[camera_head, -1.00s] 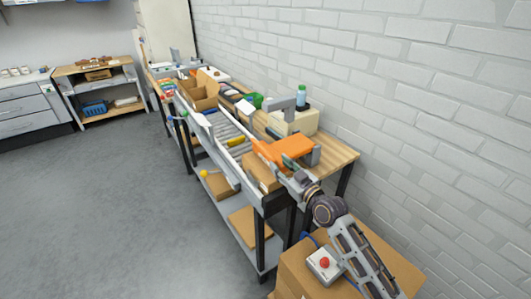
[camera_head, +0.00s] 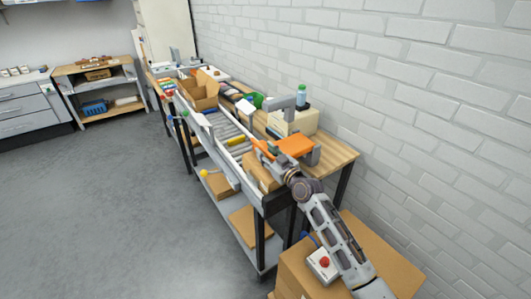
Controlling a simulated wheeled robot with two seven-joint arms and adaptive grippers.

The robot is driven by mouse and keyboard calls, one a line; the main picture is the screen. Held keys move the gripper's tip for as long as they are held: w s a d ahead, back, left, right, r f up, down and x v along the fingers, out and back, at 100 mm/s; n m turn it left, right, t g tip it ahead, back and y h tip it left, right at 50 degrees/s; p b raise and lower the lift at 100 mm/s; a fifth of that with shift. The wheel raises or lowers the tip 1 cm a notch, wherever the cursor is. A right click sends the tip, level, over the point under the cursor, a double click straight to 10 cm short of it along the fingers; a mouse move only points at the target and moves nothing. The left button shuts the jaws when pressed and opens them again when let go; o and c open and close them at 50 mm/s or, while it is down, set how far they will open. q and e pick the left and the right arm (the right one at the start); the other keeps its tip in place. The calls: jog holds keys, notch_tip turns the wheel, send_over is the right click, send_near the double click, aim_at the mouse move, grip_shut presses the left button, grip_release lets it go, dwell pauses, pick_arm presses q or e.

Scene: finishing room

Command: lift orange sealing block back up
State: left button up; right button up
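The orange sealing block (camera_head: 296,146) shows at the near end of the roller conveyor bench, beside a grey upright support. A narrow orange piece (camera_head: 263,147) shows just left of it; I cannot tell whether the two are joined. My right arm comes in from the lower right, and my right gripper (camera_head: 271,157) is at the left side of the block, close to the narrow orange piece and above a cardboard box (camera_head: 258,171). The fingers are too small to show whether they are open or touching the orange. My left gripper is not in view.
The roller conveyor (camera_head: 228,132) runs away to the upper left, with an open carton (camera_head: 201,95) farther along. A cream machine (camera_head: 292,122) with a bottle stands behind. A red-button box (camera_head: 323,264) sits on cartons below my arm. The floor at left is clear.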

jog(key=shift+w+a, duration=0.25)
jog(key=shift+w, duration=0.05)
grip_shut()
dwell(0.4)
